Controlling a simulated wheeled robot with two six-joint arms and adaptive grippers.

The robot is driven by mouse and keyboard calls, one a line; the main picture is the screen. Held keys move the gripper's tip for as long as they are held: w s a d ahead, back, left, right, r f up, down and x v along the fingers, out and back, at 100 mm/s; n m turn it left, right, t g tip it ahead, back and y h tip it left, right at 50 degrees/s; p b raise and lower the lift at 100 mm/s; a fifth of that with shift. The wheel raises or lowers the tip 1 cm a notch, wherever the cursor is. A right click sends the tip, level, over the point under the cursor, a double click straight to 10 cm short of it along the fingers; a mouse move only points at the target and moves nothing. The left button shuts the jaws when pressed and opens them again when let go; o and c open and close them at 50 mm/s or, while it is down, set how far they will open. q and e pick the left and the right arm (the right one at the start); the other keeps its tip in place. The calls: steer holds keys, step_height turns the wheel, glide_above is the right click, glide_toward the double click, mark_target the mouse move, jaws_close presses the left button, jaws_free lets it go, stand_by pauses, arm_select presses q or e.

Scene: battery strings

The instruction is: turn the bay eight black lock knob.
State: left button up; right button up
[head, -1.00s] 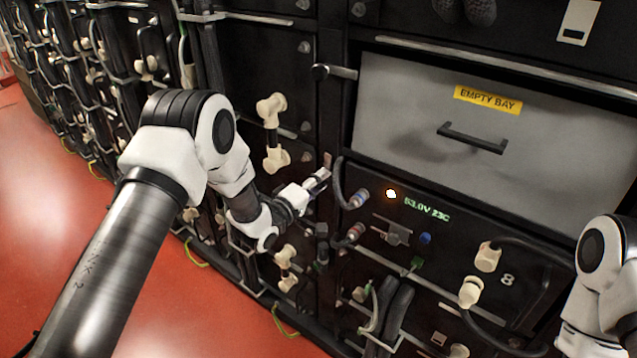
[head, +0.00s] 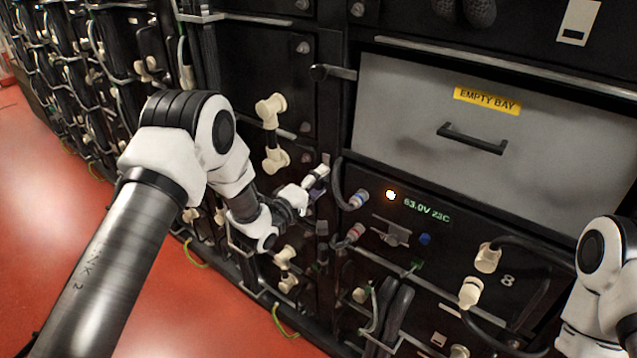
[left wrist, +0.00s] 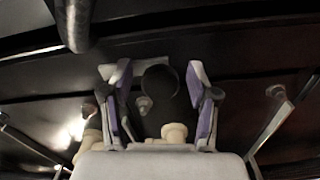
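The black lock knob (left wrist: 160,92) shows in the left wrist view as a dark rounded shape between the two purple-padded fingers of my left gripper (left wrist: 159,76). The fingers stand on either side of it, with a gap visible at each side. In the head view my left gripper (head: 317,181) is at the left edge of bay eight (head: 455,235), beside the cable plugs, and it hides the knob there. Bay eight carries a white 8 and a lit green readout. My right arm shows at the right edge; its gripper is out of view.
A dark cable (head: 341,184) loops close to the right of my left gripper. Cream connectors (head: 275,158) stand to its left, and others (head: 487,258) are on bay eight's front. A grey empty bay panel (head: 400,120) with a handle is above. Red floor is open at lower left.

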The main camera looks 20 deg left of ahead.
arm_select(q)
steer(key=v, duration=1.2)
steer(key=shift+f, duration=0.1)
steer(key=s+d+f+m+g+y+p, duration=0.1)
steer(key=s+d+f+g+p, duration=0.15)
steer(key=s+f, duration=0.4)
steer(key=s+d+f+m+g+y+p, duration=0.1)
steer(key=s+f+g, duration=0.3)
steer(key=s+f, duration=0.3)
steer(key=s+a+f+m+g+y, duration=0.1)
steer(key=s+f+m+g, duration=0.2)
steer(key=s, duration=0.4)
steer(key=s+a+f+m+g+y, duration=0.1)
steer(key=s+f+m+g, duration=0.1)
steer(key=s, duration=0.5)
steer(key=s+a+f+m+g+y, duration=0.2)
steer(key=s+f+m+g, duration=0.1)
steer(key=s, duration=0.4)
steer(key=shift+s+f+m+g+p, duration=0.3)
steer(key=shift+m+g, duration=0.5)
steer(key=shift+g, duration=0.45)
